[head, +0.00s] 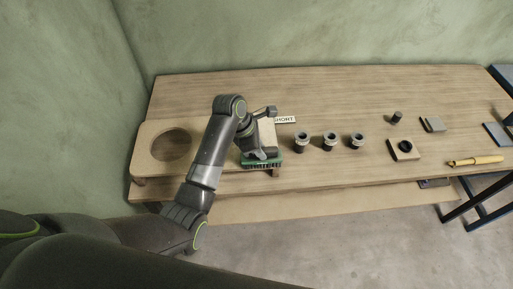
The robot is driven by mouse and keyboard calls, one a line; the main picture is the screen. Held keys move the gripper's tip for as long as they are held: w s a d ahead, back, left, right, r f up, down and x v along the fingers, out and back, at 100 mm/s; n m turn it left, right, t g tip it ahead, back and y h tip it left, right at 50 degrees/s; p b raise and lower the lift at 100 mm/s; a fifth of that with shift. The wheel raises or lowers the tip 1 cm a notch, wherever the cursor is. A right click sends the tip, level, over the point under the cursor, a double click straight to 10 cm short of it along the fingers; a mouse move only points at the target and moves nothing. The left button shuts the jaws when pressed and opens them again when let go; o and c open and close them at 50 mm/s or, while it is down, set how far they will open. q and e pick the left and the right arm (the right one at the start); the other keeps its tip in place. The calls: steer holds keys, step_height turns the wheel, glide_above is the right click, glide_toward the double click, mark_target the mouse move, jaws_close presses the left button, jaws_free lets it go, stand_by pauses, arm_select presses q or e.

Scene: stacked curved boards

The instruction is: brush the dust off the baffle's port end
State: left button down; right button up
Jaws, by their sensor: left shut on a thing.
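The baffle (147,163) is a pale wooden board lying on the left part of the bench. A large round hole, the port (171,145), is cut in its left end. My left gripper (258,149) is over the board's right end, away from the port. It is shut on a brush (262,163) with green along its lower edge. The brush is at the board's front right corner; whether it touches the wood I cannot tell. My left arm hides the middle of the board. I cannot make out dust on it. My right gripper is out of view.
The wooden bench (330,90) stands against green walls. A card reading "SHORT" (286,120) lies right of the board. Several dark round fittings (330,139), a block with a ring (403,150) and a yellow-handled tool (475,161) lie further right. The back strip is clear.

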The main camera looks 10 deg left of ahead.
mark_target(271, 148)
arm_select(q)
steer(key=shift+w+d, duration=0.25)
steer(key=shift+d, duration=0.6)
steer(key=shift+w+d, duration=0.2)
steer(key=shift+d, duration=0.65)
steer(key=shift+w, duration=0.1)
steer(key=shift+w+a, duration=0.25)
steer(key=shift+w, duration=0.5)
steer(key=shift+w+a, duration=0.25)
steer(key=shift+w, duration=0.45)
steer(key=shift+s, duration=0.1)
steer(key=shift+s+a+f, duration=0.1)
steer(key=shift+s+a, duration=0.2)
steer(key=shift+a, duration=0.55)
steer(key=shift+s+a, duration=0.25)
steer(key=shift+a, duration=0.6)
steer(key=shift+a, duration=0.1)
